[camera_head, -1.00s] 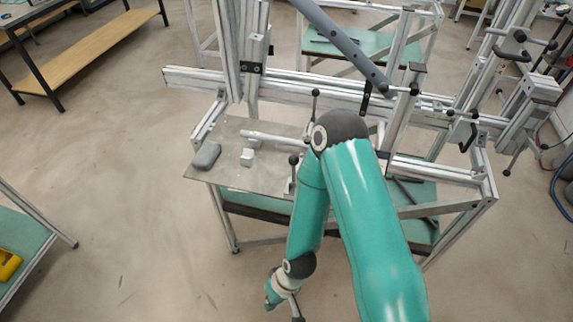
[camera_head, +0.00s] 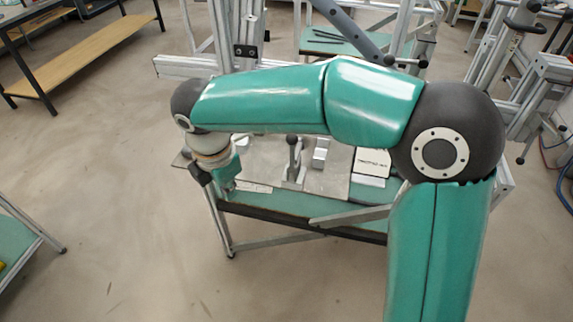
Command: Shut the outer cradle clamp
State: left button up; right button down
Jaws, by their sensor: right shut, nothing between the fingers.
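My right arm reaches across the middle of the view. Its gripper (camera_head: 202,174) is at the left end of the metal plate (camera_head: 330,186), pointing down, shut and empty. A toggle clamp (camera_head: 293,163) with a dark-knobbed upright lever stands on the plate, to the right of the gripper and apart from it. A grey-blue tube (camera_head: 346,28) slants across the frame at the top; my arm hides its lower end. More clamp handles (camera_head: 405,62) show at the right. I cannot tell which clamp is the outer cradle one. My left gripper is not in view.
A silver block (camera_head: 321,152) and a white printed card (camera_head: 372,162) are on the plate. The aluminium frame rail (camera_head: 175,66) runs behind my arm, partly hidden. Frame posts stand at the right.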

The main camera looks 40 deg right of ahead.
aim_at(288, 137)
jog(key=s+d+r+n+h+b, duration=0.1)
jog(key=s+d+r+n, duration=0.15)
jog(key=r, duration=0.45)
jog(key=s+d+r+n+h+b, duration=0.1)
jog(key=s+d+r, duration=0.2)
jog(key=r, duration=0.3)
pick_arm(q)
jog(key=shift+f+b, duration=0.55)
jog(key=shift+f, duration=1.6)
pick_arm(e)
jog(key=w+d+f, duration=0.3)
jog(key=d+f, duration=0.4)
jog(key=f, duration=0.1)
jog(key=shift+w+t, duration=0.15)
jog(key=shift+t, duration=0.25)
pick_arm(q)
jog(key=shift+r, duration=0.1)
pick_arm(e)
jog(key=w+d+r+p, duration=0.1)
jog(key=p, duration=0.3)
jog(key=shift+d+g+p, duration=0.2)
jog(key=shift+g+p, duration=0.1)
jog(key=shift+g, duration=0.1)
jog(key=shift+y+p, duration=0.3)
jog(key=shift+p, duration=0.05)
jog(key=shift+w+d+f, duration=0.1)
jog(key=shift+f, duration=0.05)
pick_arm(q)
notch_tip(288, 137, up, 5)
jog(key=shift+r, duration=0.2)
